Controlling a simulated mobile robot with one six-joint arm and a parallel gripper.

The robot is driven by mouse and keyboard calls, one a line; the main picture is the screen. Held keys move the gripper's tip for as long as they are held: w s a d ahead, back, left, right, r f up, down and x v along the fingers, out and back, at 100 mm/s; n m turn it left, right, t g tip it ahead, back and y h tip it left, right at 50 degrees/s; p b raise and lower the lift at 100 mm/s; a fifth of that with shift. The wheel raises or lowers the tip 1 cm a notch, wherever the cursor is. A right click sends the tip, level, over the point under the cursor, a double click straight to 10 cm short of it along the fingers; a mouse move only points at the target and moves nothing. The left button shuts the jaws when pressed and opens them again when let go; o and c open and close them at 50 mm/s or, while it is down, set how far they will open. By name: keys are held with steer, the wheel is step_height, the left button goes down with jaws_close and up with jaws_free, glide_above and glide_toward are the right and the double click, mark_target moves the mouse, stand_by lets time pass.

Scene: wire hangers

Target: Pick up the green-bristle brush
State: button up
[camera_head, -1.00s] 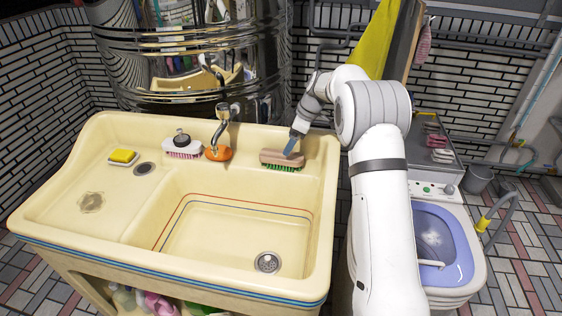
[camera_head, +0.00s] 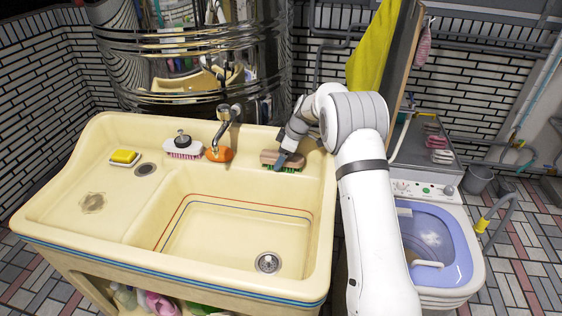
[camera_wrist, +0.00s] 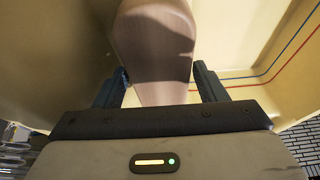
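The green-bristle brush (camera_head: 268,156) has a brown wooden back and lies on the sink's back ledge, right of the tap, bristles down. My gripper (camera_head: 282,161) is down at the brush and hides part of it. In the wrist view the brush back (camera_wrist: 155,45) lies between the two open fingers of my gripper (camera_wrist: 161,75). The left finger is close to the brush, with a little green showing there. A gap shows between the brush and the right finger.
The cream sink's basin (camera_head: 215,225) is empty. A washing machine (camera_head: 455,270) stands at right.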

steer(key=c, duration=0.8)
step_height(320, 180, up, 10)
steer(key=shift+r, duration=0.1)
